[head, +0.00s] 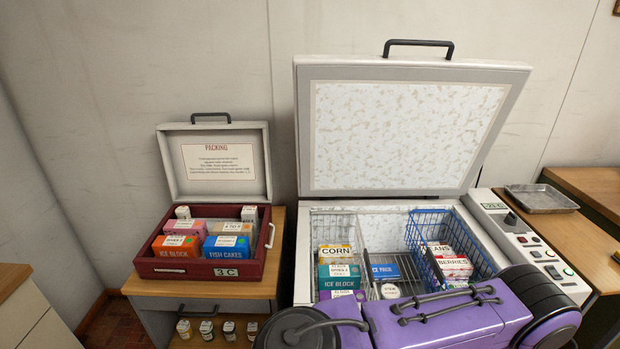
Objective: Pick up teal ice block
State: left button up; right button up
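A teal box (338,283) with a white label on top sits in the left part of the open chest freezer (482,226). It is just in front of a box marked CORN (336,258) and behind a purple box (341,295). The label on the teal box is too small to read surely. An orange box marked ICE BLOCK (174,247) is in the open dark red cool box (170,268) at left. Neither of my grippers is in view.
A blue ICE PACK (384,272) lies in the freezer's middle. A blue wire basket (460,242) at right holds several boxes. The raised freezer lid (405,135) stands behind. Purple parts, probably mine, cover the freezer's lower front. A metal tray (541,198) lies at right.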

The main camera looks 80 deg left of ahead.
aim_at(331, 276)
jog(key=k, duration=0.45)
jog(key=u, duration=0.8)
